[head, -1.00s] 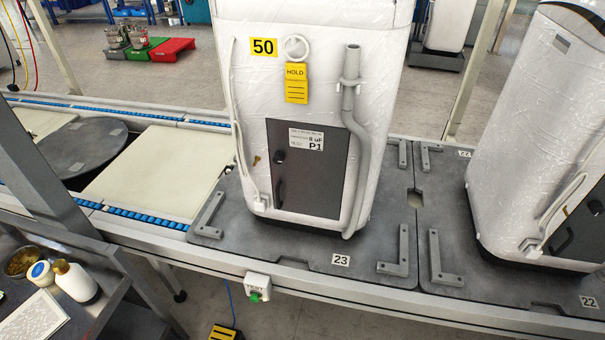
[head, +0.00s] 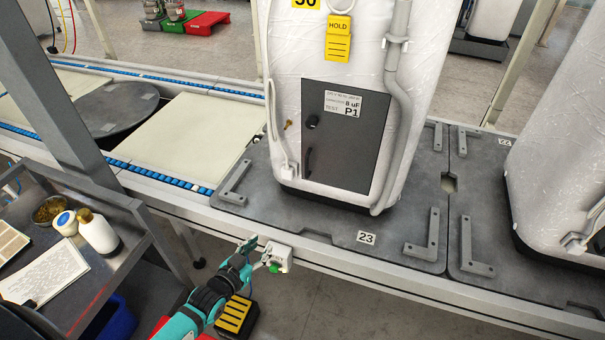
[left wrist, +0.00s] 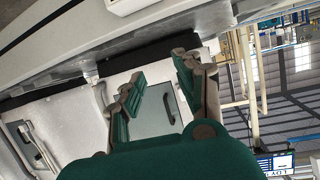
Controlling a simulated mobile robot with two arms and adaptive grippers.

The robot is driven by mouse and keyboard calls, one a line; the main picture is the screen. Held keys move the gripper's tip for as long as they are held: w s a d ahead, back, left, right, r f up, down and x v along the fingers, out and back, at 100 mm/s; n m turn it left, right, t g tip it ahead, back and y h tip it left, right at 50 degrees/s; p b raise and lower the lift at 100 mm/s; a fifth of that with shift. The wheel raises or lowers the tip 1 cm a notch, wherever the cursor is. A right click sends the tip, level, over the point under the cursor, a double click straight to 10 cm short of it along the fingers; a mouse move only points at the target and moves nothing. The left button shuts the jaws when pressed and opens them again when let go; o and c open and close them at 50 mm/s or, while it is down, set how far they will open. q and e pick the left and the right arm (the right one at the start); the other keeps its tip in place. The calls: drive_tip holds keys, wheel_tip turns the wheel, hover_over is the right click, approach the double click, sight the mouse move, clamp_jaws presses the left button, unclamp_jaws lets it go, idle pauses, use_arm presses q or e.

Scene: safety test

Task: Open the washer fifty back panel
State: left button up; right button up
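The washer (head: 285,60) marked 50 stands upright on the platform, wrapped in clear film. Its dark grey back panel (head: 350,140) is shut, with a black knob (head: 312,121), a black handle (head: 308,161) and a white P1 label (head: 343,104). A small brass key-like piece (head: 288,125) sits left of the panel. My left gripper (head: 260,254) is low in front of the conveyor edge, below the panel and beside the test box. In the left wrist view, its fingers (left wrist: 158,82) are apart and empty, with the panel (left wrist: 150,118) and handle (left wrist: 168,107) beyond. My right gripper is not in view.
A test box (head: 277,253) with a green button is on the conveyor's front edge. A hose (head: 400,110) runs down the washer's right side. A yellow HOLD tag (head: 339,38) hangs above the panel. A cart (head: 125,235) with bottles stands at left. Another wrapped washer (head: 565,150) is at right.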

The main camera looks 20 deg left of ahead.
use_arm(q)
wheel_tip(320, 180, up, 15)
drive_tip(key=w+d+t+h+b, duration=0.1)
drive_tip(key=w+d+t+h, duration=0.1)
drive_tip(key=w+t, duration=0.15)
approach(306, 163)
drive_tip(key=shift+m, duration=0.4)
drive_tip(key=x, duration=0.8)
drive_tip(key=shift+w, duration=0.3)
clamp_jaws()
